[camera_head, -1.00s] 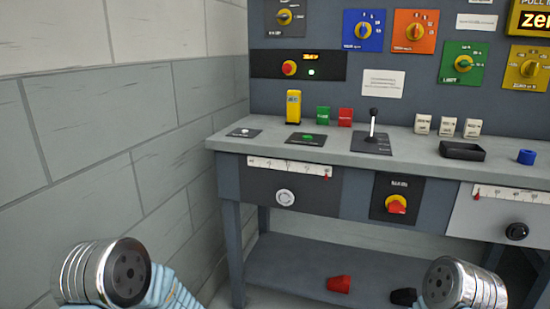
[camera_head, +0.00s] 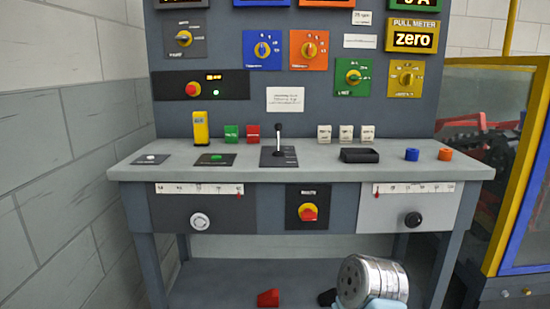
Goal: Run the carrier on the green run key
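A dark plate with a green run key (camera_head: 216,157) lies on the left part of the grey bench top (camera_head: 330,166). A second plate with a white button (camera_head: 151,159) is to its left. A black lever (camera_head: 278,140) stands upright on its plate right of the green key. Part of the carrier may show as dark and red machinery (camera_head: 490,150) behind the yellow-framed screen at right; I cannot tell. One silver rounded part of my arm shows at the bottom, right of centre. No gripper fingers are in view.
The bench panel holds knobs, including an orange one (camera_head: 309,50), and a display reading "zero" (camera_head: 412,38). A yellow block (camera_head: 201,128), green and red blocks, a black tray (camera_head: 359,155) and blue and orange rings (camera_head: 445,154) stand on the bench. A wall is at left.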

